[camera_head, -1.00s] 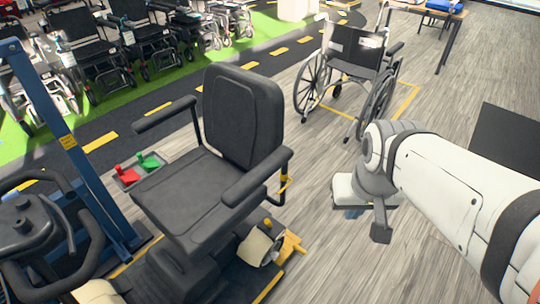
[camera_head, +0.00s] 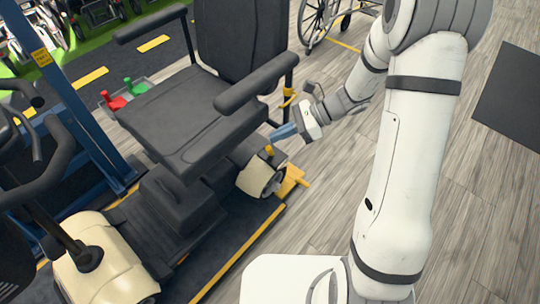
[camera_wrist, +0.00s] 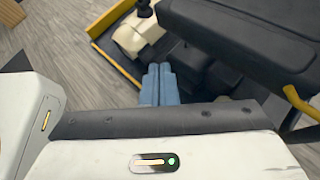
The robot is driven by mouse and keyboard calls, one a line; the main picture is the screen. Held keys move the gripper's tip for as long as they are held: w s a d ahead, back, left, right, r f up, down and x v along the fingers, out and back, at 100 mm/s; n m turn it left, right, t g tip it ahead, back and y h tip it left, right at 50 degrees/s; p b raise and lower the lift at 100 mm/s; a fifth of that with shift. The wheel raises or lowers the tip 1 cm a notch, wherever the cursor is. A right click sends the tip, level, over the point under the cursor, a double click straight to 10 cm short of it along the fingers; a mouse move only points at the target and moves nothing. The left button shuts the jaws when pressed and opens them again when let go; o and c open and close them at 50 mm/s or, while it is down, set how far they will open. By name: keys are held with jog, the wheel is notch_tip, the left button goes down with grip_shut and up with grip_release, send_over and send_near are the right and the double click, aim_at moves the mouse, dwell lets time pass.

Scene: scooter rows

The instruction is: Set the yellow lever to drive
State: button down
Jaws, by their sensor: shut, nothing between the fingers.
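My gripper (camera_head: 274,137), with blue fingers, is shut and empty.
The black seat (camera_head: 185,112) and right armrest (camera_head: 253,90) stand close to my gripper. A yellow-edged platform (camera_head: 240,252) lies under the scooter. A wheelchair (camera_head: 318,20) stands behind. The wooden floor at right is open.

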jog(key=w+f+m+t+y+b, duration=0.1)
jog(key=w+f+m+t+b, duration=0.2)
jog(key=f, duration=0.4)
jog(key=w+a+f+m+y+b, duration=0.1)
jog(key=w+f+m+y, duration=0.1)
jog(key=w+f+m, duration=0.3)
jog(key=f+m+t+y+b, duration=0.1)
jog(key=f+m+t+b, duration=0.15)
jog(key=f, duration=0.55)
jog(key=m+t+b, duration=0.5)
jog(key=m+t, duration=0.1)
jog(key=m, duration=0.5)
send_near(270, 151)
jog(key=s+a+f, duration=0.2)
jog(key=s+a, duration=0.1)
jog(key=s, duration=0.2)
jog(key=shift+w+a+f+n+h, duration=0.15)
jog(key=shift+n+h, duration=0.1)
jog(key=shift+h, duration=0.15)
jog(key=shift+a, duration=0.1)
